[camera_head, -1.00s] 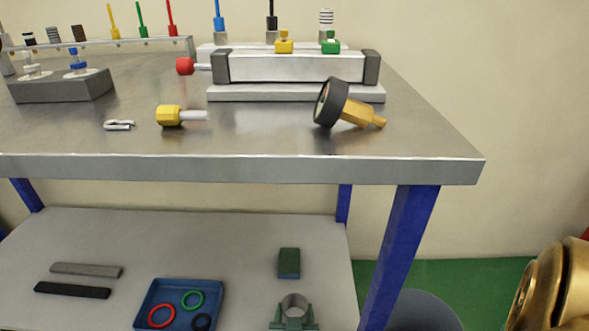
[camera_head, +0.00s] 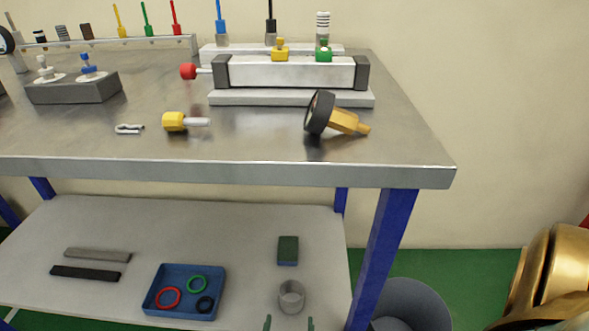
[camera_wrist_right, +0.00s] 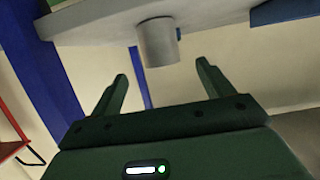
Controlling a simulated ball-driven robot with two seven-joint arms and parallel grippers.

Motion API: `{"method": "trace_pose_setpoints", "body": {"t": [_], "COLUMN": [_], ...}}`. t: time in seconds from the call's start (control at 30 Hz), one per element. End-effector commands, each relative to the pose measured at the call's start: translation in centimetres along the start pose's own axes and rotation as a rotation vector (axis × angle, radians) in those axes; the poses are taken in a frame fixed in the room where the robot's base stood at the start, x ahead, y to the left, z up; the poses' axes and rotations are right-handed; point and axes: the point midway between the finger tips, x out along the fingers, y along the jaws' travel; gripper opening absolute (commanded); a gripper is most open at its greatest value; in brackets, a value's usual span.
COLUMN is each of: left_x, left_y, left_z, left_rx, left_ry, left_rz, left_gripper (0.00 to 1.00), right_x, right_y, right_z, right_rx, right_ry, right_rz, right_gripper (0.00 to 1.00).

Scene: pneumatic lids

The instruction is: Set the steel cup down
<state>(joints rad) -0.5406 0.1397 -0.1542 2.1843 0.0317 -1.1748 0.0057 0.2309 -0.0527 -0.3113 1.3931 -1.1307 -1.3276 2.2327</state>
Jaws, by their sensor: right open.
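The steel cup (camera_head: 291,297) stands upright on the grey lower shelf (camera_head: 230,225), near its front right part. In the right wrist view, the cup (camera_wrist_right: 157,42) is beyond the fingertips, resting against the shelf surface, which lies at the top of that tilted picture. My right gripper (camera_head: 289,322) is open and empty, its two green fingers just in front of the cup at the bottom edge of the head view. In the right wrist view, my right gripper (camera_wrist_right: 162,72) shows a clear gap between its fingers. My left gripper is out of view.
A blue table leg (camera_head: 382,255) and a grey bin (camera_head: 412,305) stand at the right. The steel tabletop (camera_head: 250,150) is overhead.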

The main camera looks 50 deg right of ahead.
Motion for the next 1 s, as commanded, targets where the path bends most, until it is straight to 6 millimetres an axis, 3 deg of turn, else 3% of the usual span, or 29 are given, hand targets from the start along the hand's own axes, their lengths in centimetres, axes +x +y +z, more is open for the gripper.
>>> {"method": "trace_pose_setpoints", "body": {"t": [0.17, 0.47, 0.57, 0.73, 0.9, 1.0], "left_x": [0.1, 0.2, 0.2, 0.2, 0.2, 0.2], "left_y": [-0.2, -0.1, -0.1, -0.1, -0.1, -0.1], "left_z": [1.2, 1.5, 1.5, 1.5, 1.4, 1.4], "left_rx": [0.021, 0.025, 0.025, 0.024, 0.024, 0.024], "left_ry": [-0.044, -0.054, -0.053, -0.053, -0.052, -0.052], "left_rz": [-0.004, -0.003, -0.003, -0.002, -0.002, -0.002], "left_gripper": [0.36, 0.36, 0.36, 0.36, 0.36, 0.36], "right_x": [-2.0, -2.3, -2.7, -5.6, -10.7, -13.6], "right_y": [0.0, 0.6, 3.3, 11.7, 18.1, 19.9], "right_z": [-0.1, 0.4, 1.9, 5.7, 7.5, 7.3], "right_rx": [0.0, -0.026, -0.149, -0.578, -1.022, -1.205], "right_ry": [0.0, -0.017, -0.102, -0.413, -0.688, -0.757], "right_rz": [0.0, 0.007, 0.034, 0.001, -0.278, -0.481], "right_gripper": [0.8, 0.8, 0.8, 0.8, 0.8, 0.8]}}
